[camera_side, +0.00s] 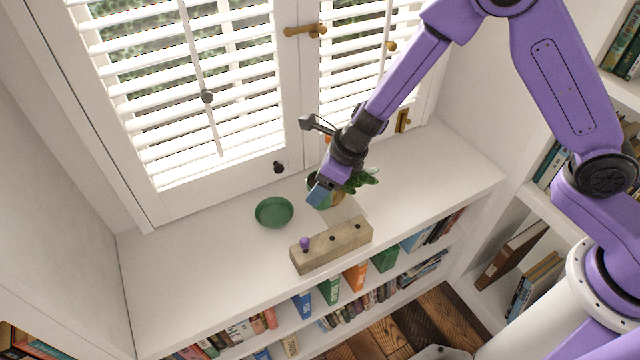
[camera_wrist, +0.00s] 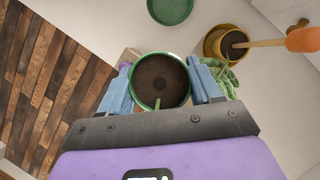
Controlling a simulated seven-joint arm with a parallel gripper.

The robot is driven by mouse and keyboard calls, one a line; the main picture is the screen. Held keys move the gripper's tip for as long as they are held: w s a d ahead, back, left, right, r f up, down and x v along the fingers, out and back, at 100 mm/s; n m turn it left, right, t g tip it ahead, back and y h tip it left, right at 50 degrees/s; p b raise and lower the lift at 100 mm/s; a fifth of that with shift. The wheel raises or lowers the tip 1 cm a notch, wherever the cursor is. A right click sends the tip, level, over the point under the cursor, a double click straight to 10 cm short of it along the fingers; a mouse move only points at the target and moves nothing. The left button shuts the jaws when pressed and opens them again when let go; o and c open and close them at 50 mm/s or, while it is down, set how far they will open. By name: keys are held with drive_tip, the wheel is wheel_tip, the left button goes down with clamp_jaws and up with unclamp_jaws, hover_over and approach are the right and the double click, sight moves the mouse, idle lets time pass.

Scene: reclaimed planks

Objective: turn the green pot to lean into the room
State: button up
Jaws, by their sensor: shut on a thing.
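The green pot (camera_wrist: 161,108) is full of dark soil and sits between the two fingers of my gripper (camera_wrist: 163,84) in the wrist view. A short green stem shows at the near side of its soil. In the side view my gripper (camera_side: 317,196) is low over the white sill and hides most of the pot. My gripper is shut on the pot, a finger on each side. Green leaves (camera_wrist: 228,76) show beside the right finger, and right of my gripper in the side view (camera_side: 361,180). I cannot tell how they join the pot.
An empty green saucer (camera_side: 273,211) lies left of my gripper. A wooden block (camera_side: 331,246) with a purple knob stands at the sill's front edge. An ochre pot (camera_wrist: 222,44) holds an orange-handled tool. Shuttered windows stand behind. The sill's left part is clear.

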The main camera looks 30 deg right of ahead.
drive_tip(key=shift+r, duration=0.95)
drive_tip(key=shift+m+h, duration=0.3)
drive_tip(key=shift+m, duration=0.6)
drive_tip(key=shift+w+a+f, duration=1.25)
drive_tip(key=shift+w+f, duration=0.75)
drive_tip(key=shift+f, duration=0.1)
drive_tip(key=shift+w+a+f, duration=1.2)
drive_tip(key=shift+w+f, duration=0.8)
drive_tip(key=shift+f, duration=0.05)
drive_tip(key=shift+w+a+f, duration=1.25)
drive_tip(key=shift+w+f, duration=0.75)
drive_tip(key=shift+f, duration=1.55)
drive_tip(key=o, duration=1.5)
drive_tip(key=shift+c, duration=0.2)
